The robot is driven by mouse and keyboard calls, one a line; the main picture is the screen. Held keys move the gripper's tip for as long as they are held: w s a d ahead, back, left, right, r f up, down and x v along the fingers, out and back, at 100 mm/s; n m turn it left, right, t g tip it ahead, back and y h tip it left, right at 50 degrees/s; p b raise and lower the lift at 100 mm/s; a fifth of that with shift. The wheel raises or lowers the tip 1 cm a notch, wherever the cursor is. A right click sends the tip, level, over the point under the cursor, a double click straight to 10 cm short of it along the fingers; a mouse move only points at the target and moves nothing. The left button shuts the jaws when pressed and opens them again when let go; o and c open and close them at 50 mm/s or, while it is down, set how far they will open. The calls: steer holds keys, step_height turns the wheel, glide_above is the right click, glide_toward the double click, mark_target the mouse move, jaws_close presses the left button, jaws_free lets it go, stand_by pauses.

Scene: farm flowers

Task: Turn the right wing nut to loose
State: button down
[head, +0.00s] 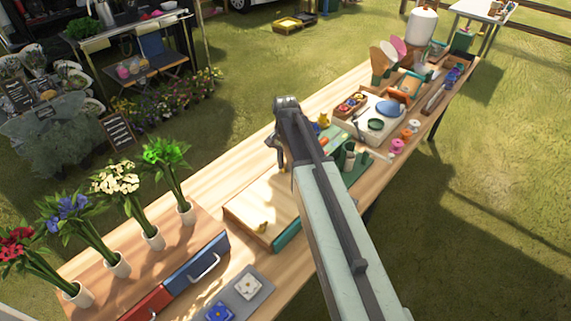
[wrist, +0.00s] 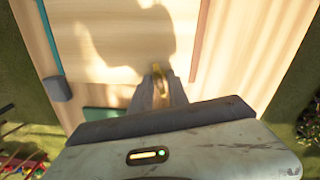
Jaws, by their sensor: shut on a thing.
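The flower press, a pale wooden board (head: 255,195) with a teal edge, lies on the table; its wood (wrist: 100,75) fills the middle of the wrist view. A yellow wing nut (head: 262,227) sits near its front edge in the head view. My gripper (head: 280,162) is over the board's far side, pointing down. In the wrist view, my gripper (wrist: 159,82) is shut on a yellow wing nut (wrist: 156,68), of which only the tip shows between the fingers. Its angle is hard to tell. In the head view my arm hides this wing nut.
White vases (head: 152,238) with flowers stand at the left. A blue drawer front (head: 197,262) and a grey tray (head: 236,297) are near the front.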

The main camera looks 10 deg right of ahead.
steer(key=n, duration=0.4)
steer(key=shift+n, duration=0.3)
steer(key=n, duration=0.3)
steer(key=shift+n, duration=0.3)
steer(key=n, duration=0.4)
steer(key=shift+d, duration=0.1)
steer(key=n, duration=0.8)
steer(key=shift+n, duration=0.3)
steer(key=n, duration=0.3)
steer(key=shift+n, duration=0.4)
steer(key=n, duration=0.4)
steer(key=shift+n, duration=2)
